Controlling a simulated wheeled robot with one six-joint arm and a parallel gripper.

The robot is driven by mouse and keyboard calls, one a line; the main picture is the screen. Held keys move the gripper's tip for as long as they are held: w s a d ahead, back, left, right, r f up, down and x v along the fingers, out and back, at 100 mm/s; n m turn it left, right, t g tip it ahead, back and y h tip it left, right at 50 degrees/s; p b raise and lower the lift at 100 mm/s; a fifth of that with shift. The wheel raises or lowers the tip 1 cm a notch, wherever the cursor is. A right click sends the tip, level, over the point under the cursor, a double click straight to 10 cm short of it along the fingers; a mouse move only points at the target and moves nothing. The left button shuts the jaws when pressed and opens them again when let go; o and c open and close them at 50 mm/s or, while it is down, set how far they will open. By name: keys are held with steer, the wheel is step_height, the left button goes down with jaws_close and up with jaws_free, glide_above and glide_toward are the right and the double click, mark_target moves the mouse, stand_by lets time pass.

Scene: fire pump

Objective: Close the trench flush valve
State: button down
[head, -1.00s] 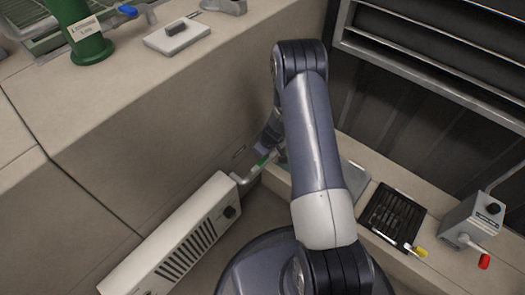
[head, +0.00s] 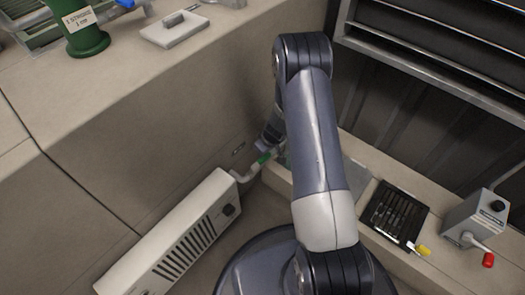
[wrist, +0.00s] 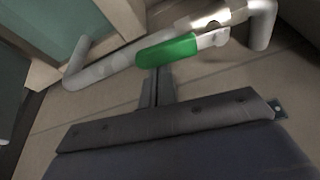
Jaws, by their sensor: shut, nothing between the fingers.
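A green lever handle (wrist: 168,52) lies across a pale pipe (wrist: 100,70) with a bright metal valve body (wrist: 222,14) at its right in the wrist view. The same green handle shows in the head view (head: 264,159), low by the wall beside the white heater. No readable label confirms it as the trench flush valve. My gripper (wrist: 155,78) is shut and empty, its fingertips close to the handle's underside in the wrist view. I cannot tell whether they touch it. In the head view my arm hides part of the valve and pipe.
A white slotted heater (head: 180,235) stands left of the pipe. A dark grate (head: 394,214) with a yellow-tipped lever (head: 423,250) and a grey box (head: 476,217) with a red-tipped lever (head: 488,260) are at the right. A beige ledge (head: 105,80) rises at the left.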

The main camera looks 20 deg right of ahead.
steer(key=shift+s+d+m+h+b, duration=0.25)
steer(key=shift+s+m, duration=0.1)
steer(key=shift+m, duration=0.25)
steer(key=shift+s+d+m+h+b, duration=0.2)
steer(key=shift+s+m, duration=0.1)
steer(key=shift+m, duration=0.3)
steer(key=shift+s+d+r+m+h+p, duration=0.15)
steer(key=shift+s+m+p, duration=0.1)
steer(key=shift+m, duration=0.2)
steer(key=shift+s+f+m+h+p, duration=0.1)
steer(key=shift+s+m+p, duration=0.1)
steer(key=shift+m, duration=0.25)
steer(key=s+a+m+h+p, duration=0.1)
steer(key=s+m+p, duration=0.5)
steer(key=p, duration=0.8)
steer(key=shift+s+m+g+h+p, duration=0.35)
steer(key=shift+m+h, duration=0.55)
steer(key=shift+m, duration=0.8)
steer(key=shift+s, duration=0.1)
